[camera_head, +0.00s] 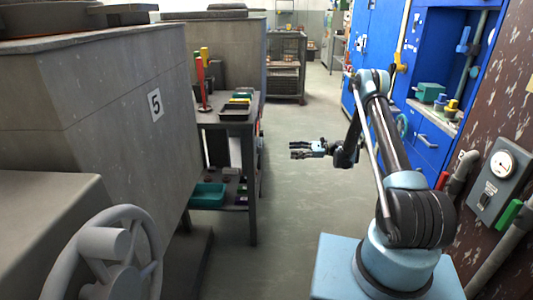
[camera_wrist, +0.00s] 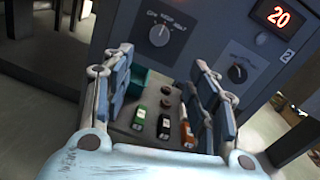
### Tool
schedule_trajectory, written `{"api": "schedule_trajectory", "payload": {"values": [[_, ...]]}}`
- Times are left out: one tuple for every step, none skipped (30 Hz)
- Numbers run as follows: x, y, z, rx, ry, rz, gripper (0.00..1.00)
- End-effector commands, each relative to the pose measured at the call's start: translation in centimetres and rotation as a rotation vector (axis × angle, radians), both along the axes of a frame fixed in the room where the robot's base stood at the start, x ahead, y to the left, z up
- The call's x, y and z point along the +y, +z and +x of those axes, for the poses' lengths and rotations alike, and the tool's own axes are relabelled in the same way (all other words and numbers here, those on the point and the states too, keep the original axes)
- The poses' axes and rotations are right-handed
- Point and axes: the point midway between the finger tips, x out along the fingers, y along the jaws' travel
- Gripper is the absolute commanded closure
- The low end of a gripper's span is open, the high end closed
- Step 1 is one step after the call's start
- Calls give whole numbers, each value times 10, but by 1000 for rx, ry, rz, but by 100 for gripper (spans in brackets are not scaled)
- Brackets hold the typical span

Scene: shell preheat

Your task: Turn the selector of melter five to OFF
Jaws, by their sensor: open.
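A grey melter (camera_head: 90,110) marked with a 5 plate (camera_head: 156,104) stands at left in the head view. No selector shows on its visible faces. The wrist view shows a grey panel with a round dark selector knob (camera_wrist: 159,35) under small blurred lettering. A smaller dark knob (camera_wrist: 237,73) sits to its right, near a mark like a 2. I cannot tell whether this panel belongs to melter five. My gripper (camera_head: 300,150) is open and empty, held over the aisle and pointing left. In the wrist view its fingers (camera_wrist: 162,62) are spread below the larger knob, apart from it.
A red display (camera_wrist: 272,15) reads 20. A cart (camera_head: 251,175) with trays and a teal bin (camera_head: 208,195) stands beyond melter five. A handwheel (camera_head: 120,255) is at front left. A dial box (camera_head: 502,165) and blue cabinets (camera_head: 376,50) line the right. The aisle floor is clear.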

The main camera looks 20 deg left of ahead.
Motion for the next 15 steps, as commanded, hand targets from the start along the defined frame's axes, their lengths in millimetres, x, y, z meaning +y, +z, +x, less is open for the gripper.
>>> {"api": "schedule_trajectory", "payload": {"values": [[8,0,-3,0,2,0,47],[12,0,-4,0,1,0,47],[18,0,-7,0,2,0,47],[24,0,-8,0,3,-1,47],[29,0,-10,0,3,-1,47],[35,0,-12,0,1,0,47],[41,0,-13,-1,2,0,47],[46,0,-15,-1,3,0,47],[52,0,-17,-1,2,0,47],[57,0,-18,-1,1,-1,47],[62,1,-20,-1,2,0,47],[69,1,-23,-1,3,0,47],[74,1,-24,-1,2,0,47],[79,1,-25,-1,1,-1,47],[86,1,-28,-1,2,-1,47]]}}
